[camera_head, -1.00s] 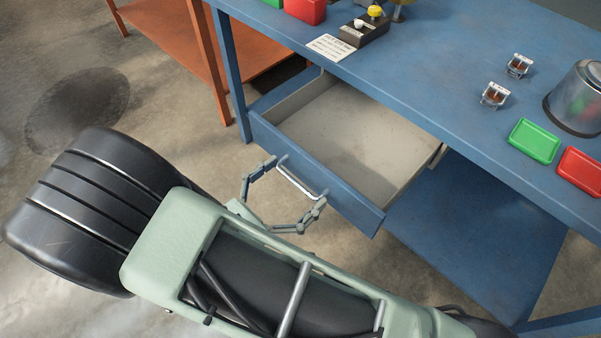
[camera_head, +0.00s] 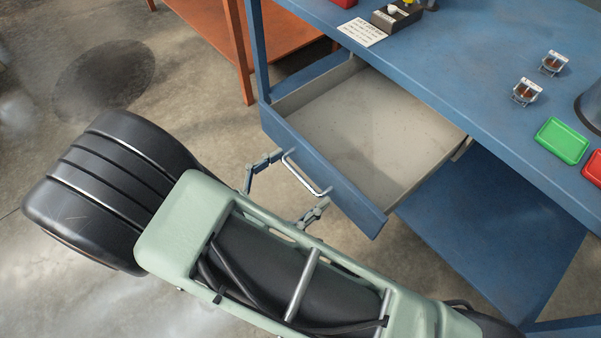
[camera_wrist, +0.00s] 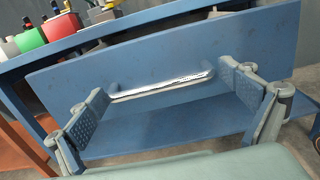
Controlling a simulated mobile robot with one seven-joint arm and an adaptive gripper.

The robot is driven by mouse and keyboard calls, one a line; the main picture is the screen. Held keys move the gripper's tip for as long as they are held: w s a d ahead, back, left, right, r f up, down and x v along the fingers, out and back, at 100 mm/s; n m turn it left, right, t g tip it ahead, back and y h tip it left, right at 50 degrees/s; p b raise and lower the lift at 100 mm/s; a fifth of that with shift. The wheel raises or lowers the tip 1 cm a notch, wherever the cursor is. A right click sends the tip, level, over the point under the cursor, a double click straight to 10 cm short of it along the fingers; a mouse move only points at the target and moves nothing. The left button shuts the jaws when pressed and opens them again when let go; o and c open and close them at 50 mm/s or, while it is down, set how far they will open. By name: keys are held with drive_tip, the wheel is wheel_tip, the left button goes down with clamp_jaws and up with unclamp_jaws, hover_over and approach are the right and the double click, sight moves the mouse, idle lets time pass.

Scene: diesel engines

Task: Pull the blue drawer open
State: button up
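The blue drawer (camera_head: 340,185) is pulled out from under the blue workbench, and its empty grey inside shows in the head view. Its metal bar handle (camera_head: 306,174) is on the front panel and also shows in the wrist view (camera_wrist: 160,86). My gripper (camera_head: 287,190) is at the drawer front with its fingers spread wide. In the wrist view, one finger pad of my gripper (camera_wrist: 168,96) is near each end of the handle. The fingers are not closed on the bar. Whether a pad touches the handle's ends cannot be told.
The blue workbench (camera_head: 470,85) holds a label card (camera_head: 362,32), a switch box (camera_head: 397,15), small metal parts, a green tray (camera_head: 562,141) and a red tray. An orange table (camera_head: 200,30) stands at the back left. A blue lower shelf (camera_head: 490,225) lies under the bench. Bare concrete floor is at left.

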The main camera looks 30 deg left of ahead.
drive_tip(key=v, duration=1.2)
idle(0.5)
